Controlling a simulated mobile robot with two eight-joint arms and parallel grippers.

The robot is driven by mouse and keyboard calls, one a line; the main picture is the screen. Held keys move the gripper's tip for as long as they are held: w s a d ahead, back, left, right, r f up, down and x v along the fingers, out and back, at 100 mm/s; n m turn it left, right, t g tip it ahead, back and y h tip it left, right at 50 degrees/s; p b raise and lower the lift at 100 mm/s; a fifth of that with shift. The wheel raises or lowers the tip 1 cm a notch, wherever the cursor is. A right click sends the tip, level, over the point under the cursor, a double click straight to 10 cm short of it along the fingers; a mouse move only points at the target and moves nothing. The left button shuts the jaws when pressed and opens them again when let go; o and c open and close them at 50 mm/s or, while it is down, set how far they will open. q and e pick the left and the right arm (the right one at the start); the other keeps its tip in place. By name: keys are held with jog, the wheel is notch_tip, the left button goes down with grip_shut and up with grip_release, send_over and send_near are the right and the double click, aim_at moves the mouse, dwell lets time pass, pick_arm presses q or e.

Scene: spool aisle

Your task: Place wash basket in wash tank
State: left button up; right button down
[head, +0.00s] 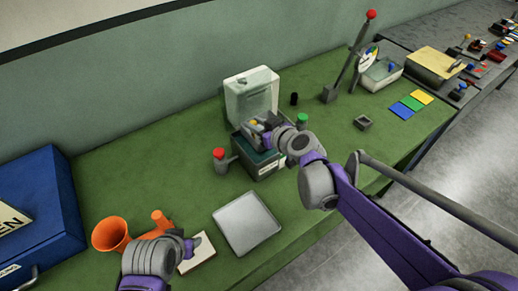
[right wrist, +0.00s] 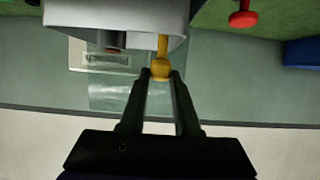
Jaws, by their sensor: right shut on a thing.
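The wash tank (head: 268,168) is a dark green box with a pale label, standing mid-table in the head view. My right gripper (head: 262,130) is over its top. In the right wrist view the right gripper (right wrist: 160,80) is shut on the yellow knob of the wash basket (right wrist: 115,14), a light grey container. In the head view the basket is mostly hidden by the gripper at the tank's top; I cannot tell how deep it sits. My left gripper (head: 192,246) is low at the left, by a cream block (head: 198,256); its jaw opening is unclear.
A white cabinet with a clear front (head: 248,95) stands behind the tank. A red-knobbed post (head: 220,160) is left of it, and a green knob (head: 302,118) right.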

aim_at(254, 136)
pick_arm(q)
jog(key=shift+s+d+f+b, duration=0.1)
jog(key=shift+s+f+b, duration=0.15)
jog(key=shift+f+b, duration=0.2)
pick_arm(e)
notch_tip(254, 136, down, 6)
jog(key=shift+s+d+r, duration=0.1)
jog(key=shift+r, duration=0.15)
pick_arm(q)
jog(key=shift+f, duration=0.35)
pick_arm(e)
jog(key=shift+f, duration=2.1)
pick_arm(q)
jog(key=shift+f+b, duration=0.15)
jog(key=shift+b, duration=0.15)
pick_arm(e)
jog(key=shift+f, duration=0.2)
jog(key=c, duration=0.6)
grip_release()
jog(key=shift+r, duration=0.2)
